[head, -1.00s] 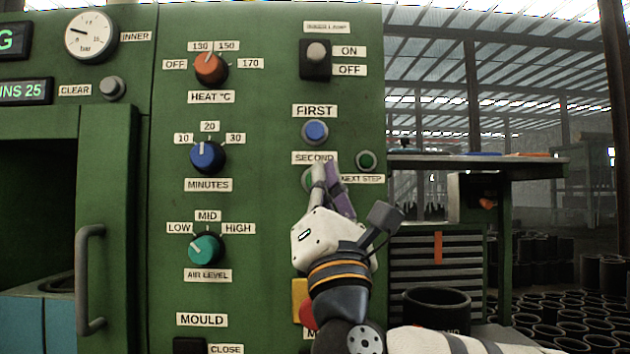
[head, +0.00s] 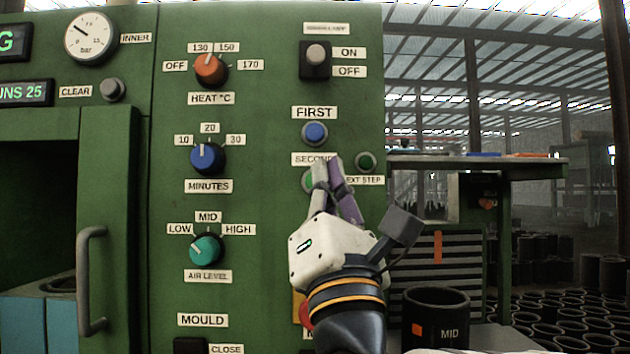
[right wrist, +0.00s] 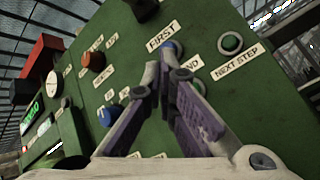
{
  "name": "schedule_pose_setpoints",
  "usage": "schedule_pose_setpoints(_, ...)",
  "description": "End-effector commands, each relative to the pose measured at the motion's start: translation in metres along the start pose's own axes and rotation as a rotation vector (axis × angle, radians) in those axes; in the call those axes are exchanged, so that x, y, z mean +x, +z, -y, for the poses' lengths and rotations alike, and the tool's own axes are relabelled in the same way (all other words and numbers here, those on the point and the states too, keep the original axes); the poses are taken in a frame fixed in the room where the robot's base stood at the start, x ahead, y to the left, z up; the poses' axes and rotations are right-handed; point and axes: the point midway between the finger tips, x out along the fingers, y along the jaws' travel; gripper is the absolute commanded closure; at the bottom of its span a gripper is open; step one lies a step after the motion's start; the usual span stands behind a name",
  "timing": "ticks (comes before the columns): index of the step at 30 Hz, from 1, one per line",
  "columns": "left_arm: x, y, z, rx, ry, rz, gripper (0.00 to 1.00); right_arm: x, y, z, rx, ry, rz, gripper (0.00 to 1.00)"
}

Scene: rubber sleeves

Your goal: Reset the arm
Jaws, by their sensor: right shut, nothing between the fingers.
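My right gripper (head: 329,166) is in front of the green control panel (head: 260,290), with its fingers pointing up just below the SECOND label (head: 312,159). Its purple-padded fingers are shut and empty; they also show in the right wrist view (right wrist: 168,75). It partly covers a green button (head: 307,181) under that label. I cannot tell whether the fingers touch the panel. The blue FIRST button (head: 314,133) is above the fingertips, and the green NEXT STEP button (head: 365,161) is to their right. My left gripper is not in view.
The panel carries an orange heat knob (head: 210,68), a blue minutes knob (head: 207,157), a teal air level knob (head: 205,249) and a switch (head: 316,56). A grey door handle (head: 88,280) sticks out at left. A black MID sleeve (head: 436,315) stands at lower right.

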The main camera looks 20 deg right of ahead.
Motion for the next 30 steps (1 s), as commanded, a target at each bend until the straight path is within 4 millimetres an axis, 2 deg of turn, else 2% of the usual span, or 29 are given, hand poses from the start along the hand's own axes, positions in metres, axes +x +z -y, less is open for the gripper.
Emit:
schedule_pose_setpoints(17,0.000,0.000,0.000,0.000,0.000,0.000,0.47,0.000,0.000,0.000,0.001,0.000,0.000,1.00)
schedule_pose_setpoints(20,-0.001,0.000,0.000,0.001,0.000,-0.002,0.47,-0.005,-0.012,-0.005,-0.026,0.018,-0.034,1.00)
schedule_pose_setpoints(23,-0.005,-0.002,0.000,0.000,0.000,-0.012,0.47,-0.034,-0.061,-0.028,-0.156,0.112,-0.178,1.00)
schedule_pose_setpoints(25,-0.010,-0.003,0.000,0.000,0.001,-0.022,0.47,-0.073,-0.111,-0.048,-0.300,0.232,-0.323,1.00)
schedule_pose_setpoints(26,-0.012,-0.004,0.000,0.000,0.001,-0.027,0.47,-0.094,-0.132,-0.056,-0.364,0.292,-0.385,1.00)
schedule_pose_setpoints(27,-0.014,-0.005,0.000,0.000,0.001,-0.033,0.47,-0.124,-0.158,-0.064,-0.447,0.377,-0.463,1.00)
schedule_pose_setpoints(29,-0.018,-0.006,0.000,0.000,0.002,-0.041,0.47,-0.172,-0.192,-0.074,-0.565,0.517,-0.571,1.00)
schedule_pose_setpoints(30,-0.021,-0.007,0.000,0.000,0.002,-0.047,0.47,-0.208,-0.210,-0.077,-0.642,0.617,-0.637,1.00)
